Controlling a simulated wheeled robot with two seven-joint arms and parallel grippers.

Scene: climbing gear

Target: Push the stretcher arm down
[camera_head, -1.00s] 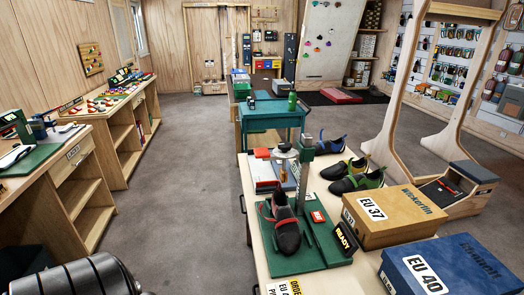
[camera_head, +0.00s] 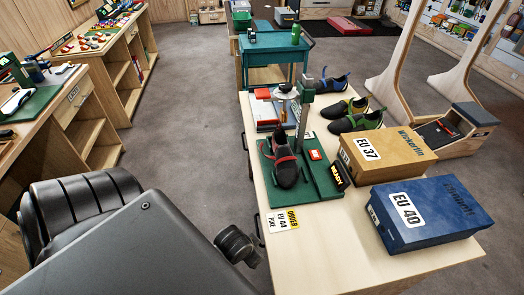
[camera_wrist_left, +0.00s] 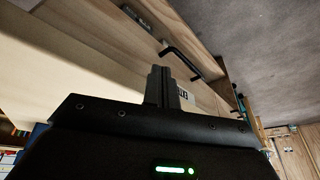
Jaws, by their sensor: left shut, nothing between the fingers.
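The shoe stretcher stands on a green base (camera_head: 322,185) near the left edge of the light wooden table, with an upright grey post (camera_head: 303,118) topped by a green block (camera_head: 306,84). Which part is the arm is hard to tell at this size. A dark shoe (camera_head: 287,172) with a red strap is on the base under it. My left gripper (camera_wrist_left: 162,84) shows in the left wrist view, shut and empty, by the table edge and a dark handle (camera_wrist_left: 182,60). My right gripper is not in view.
An EU 37 box (camera_head: 395,158) and a blue EU 40 box (camera_head: 430,212) stand on the table's right. Two pairs-like dark shoes (camera_head: 348,108) lie behind them. A READY tag (camera_head: 338,176) and order card (camera_head: 284,221) are near the base. The front tabletop is clear.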

